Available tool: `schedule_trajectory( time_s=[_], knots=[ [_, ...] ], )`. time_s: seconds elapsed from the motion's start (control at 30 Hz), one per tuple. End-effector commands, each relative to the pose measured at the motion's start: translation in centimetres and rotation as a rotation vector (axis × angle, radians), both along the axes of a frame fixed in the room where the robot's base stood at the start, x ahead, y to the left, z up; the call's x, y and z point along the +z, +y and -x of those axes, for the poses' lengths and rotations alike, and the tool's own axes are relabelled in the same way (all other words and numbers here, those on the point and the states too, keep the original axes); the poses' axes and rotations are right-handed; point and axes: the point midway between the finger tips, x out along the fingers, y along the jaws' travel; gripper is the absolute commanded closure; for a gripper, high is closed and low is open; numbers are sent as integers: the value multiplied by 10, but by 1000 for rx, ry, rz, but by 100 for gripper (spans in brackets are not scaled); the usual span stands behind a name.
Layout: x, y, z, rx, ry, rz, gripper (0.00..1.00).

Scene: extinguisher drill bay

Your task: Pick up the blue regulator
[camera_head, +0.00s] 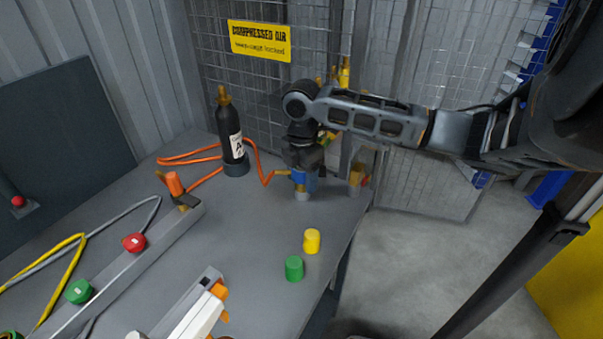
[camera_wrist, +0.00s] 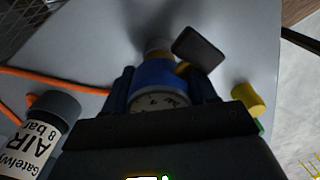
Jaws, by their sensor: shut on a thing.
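The blue regulator (camera_head: 304,181) is at the far right part of the grey bench, with a pale lower part beneath its blue body. In the wrist view its blue body (camera_wrist: 156,74) and round gauge face sit between the two dark fingers of my gripper (camera_wrist: 162,88). My gripper (camera_head: 303,163) comes down on the regulator from above and is shut on it. Brass-coloured fittings show at its side. The head view does not show clearly whether its base touches the bench.
A black air bottle (camera_head: 229,130) stands left of the regulator, with an orange hose (camera_head: 264,165) running between them. A yellow cap (camera_head: 312,241) and green cap (camera_head: 294,268) stand nearer on the bench (camera_head: 245,225). A mesh panel (camera_head: 270,75) rises behind.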

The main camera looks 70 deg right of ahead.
Motion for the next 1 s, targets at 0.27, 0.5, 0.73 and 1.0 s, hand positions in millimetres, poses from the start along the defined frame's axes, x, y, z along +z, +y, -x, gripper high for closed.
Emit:
schedule_trajectory(
  time_s=[0.27,0.5,0.73,1.0],
  knots=[
    [1,0,0,1,-1,0,80],
    [9,0,-1,2,-2,0,80],
    [40,0,-1,2,-5,2,80],
    [70,-21,48,-3,-2,3,80]
  ],
)
